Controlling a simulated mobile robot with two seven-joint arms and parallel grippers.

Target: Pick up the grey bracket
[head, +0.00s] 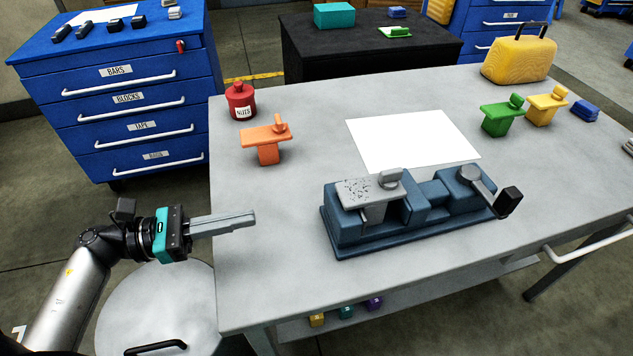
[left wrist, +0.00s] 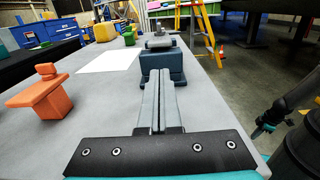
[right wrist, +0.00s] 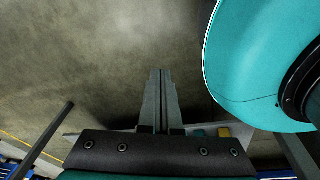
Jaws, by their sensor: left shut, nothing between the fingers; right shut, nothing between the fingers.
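The grey bracket (head: 357,192), with a speckled flat top, a small raised knob and a stem below, sits at the left end of the blue vise (head: 345,238) on the grey table. Whether the vise jaws clamp its stem I cannot tell. My left gripper (head: 253,217) is shut and empty over the table's left edge, to the left of the bracket and apart from it. In the left wrist view its fingers (left wrist: 160,82) point towards the vise (left wrist: 150,72). My right gripper (right wrist: 160,72) is shut and empty, with floor beyond it; it is out of the head view.
An orange bracket (head: 267,152) and a red pot (head: 240,102) stand at the back left. A white sheet (head: 400,138) lies behind the vise. Green (head: 497,122) and yellow (head: 541,112) brackets stand at the right. The vise handle (head: 508,202) sticks out to the right.

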